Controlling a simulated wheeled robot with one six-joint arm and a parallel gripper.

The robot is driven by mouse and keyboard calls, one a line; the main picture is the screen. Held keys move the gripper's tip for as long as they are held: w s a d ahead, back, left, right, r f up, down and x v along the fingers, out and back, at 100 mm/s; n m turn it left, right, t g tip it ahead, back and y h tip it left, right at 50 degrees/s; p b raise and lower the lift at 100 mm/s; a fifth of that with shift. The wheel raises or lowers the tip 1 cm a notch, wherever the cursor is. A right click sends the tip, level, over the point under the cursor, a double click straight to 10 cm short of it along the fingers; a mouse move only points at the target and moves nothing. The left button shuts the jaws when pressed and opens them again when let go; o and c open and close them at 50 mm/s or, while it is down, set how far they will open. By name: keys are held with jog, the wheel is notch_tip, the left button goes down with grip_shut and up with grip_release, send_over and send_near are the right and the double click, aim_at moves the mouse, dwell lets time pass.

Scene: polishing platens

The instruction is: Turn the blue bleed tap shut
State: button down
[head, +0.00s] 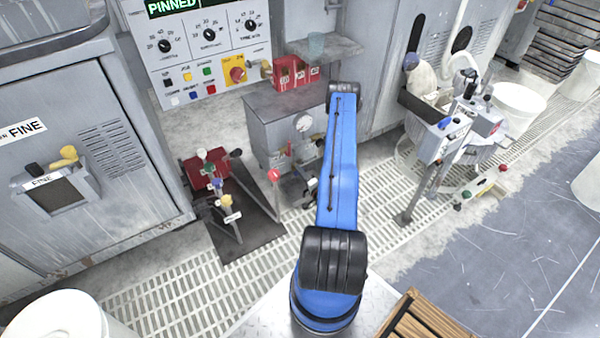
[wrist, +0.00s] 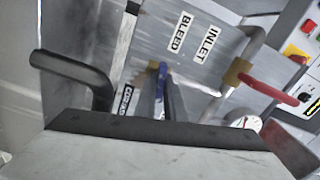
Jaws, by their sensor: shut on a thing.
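The blue bleed tap (wrist: 162,72) shows in the wrist view as a narrow blue handle with a brass part beside it, below the BLEED label (wrist: 181,32). My gripper (wrist: 161,93) is shut on the blue handle, with one grey finger on each side. The lower part of the tap is hidden by the fingers and the gripper body. In the head view the tap cannot be made out, and my blue arm covers part of the grey cabinet (head: 270,108) in front of me.
A red lever (wrist: 268,89) on a brass valve (wrist: 237,73) stands right of my gripper, near the INLET label (wrist: 208,44) and a gauge (wrist: 245,122). A black bent handle (wrist: 75,72) is at left. A stand of coloured levers (head: 217,185) is left of my arm.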

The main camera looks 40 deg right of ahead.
jog(key=shift+f+m, duration=0.1)
jog(key=shift+m, duration=1.2)
jog(key=shift+s, duration=0.1)
jog(key=c, duration=1.8)
grip_release()
jog(key=shift+d, duration=0.1)
jog(key=shift+c, duration=0.2)
jog(key=v, duration=1.7)
jog(key=shift+s+a, duration=0.15)
jog(key=shift+a, duration=0.05)
